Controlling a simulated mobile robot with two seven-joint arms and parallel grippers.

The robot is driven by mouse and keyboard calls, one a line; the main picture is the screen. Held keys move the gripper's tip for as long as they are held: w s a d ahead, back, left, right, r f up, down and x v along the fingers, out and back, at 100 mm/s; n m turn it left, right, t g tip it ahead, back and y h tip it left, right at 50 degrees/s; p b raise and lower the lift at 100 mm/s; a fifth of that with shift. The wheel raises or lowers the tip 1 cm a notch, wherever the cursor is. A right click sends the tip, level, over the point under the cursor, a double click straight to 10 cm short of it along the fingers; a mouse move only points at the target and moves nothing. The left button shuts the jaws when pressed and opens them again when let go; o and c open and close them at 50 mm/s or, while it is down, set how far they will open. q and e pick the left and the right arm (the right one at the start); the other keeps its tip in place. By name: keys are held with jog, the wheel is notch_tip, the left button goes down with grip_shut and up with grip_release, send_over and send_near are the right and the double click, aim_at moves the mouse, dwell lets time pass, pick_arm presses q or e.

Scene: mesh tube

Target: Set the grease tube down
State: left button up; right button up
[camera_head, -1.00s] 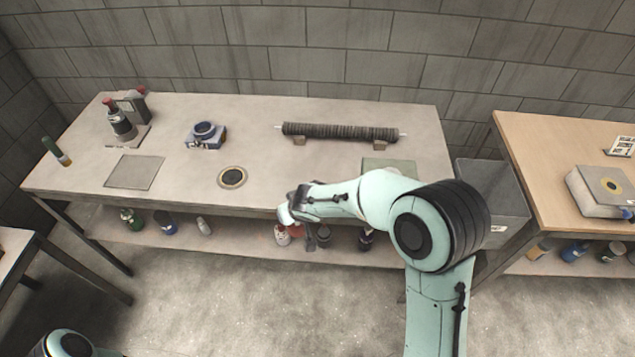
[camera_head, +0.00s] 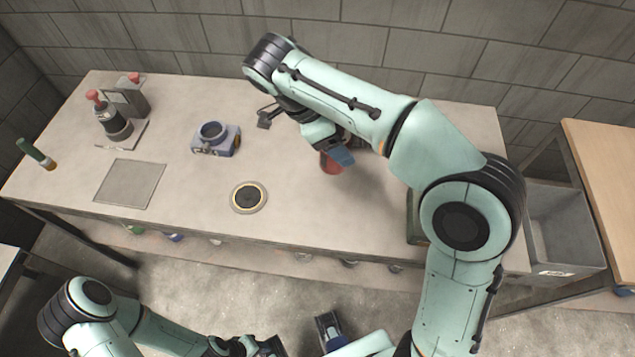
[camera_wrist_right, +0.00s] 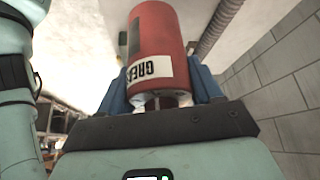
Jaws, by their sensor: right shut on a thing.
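The grease tube (camera_wrist_right: 158,45) is red with a white label reading "GRE…" in the right wrist view. My right gripper (camera_wrist_right: 165,88) is shut on it, with blue fingers on both sides of its lower end. In the head view the red tube (camera_head: 331,164) shows partly below the blue fingertip of my right gripper (camera_head: 338,154), over the middle of the grey bench (camera_head: 310,215). I cannot tell whether the tube touches the bench. My left gripper (camera_head: 262,345) is low at the bottom edge, in front of the bench, and its jaws are unclear.
A round black disc with a pale ring (camera_head: 249,197) lies left of the tube. My right arm hides the bench's back right.

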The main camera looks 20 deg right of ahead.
jog(key=shift+s+r+m, duration=0.1)
jog(key=shift+r+m, duration=0.2)
jog(key=shift+r, duration=0.05)
jog(key=shift+s+f, duration=0.1)
jog(key=shift+f, duration=0.2)
jog(key=shift+s+f+b, duration=0.2)
jog(key=shift+f+b, duration=1.35)
jog(key=shift+f, duration=7.9)
jog(key=shift+f, duration=0.15)
jog(key=o, duration=1.2)
jog(key=shift+c, duration=0.2)
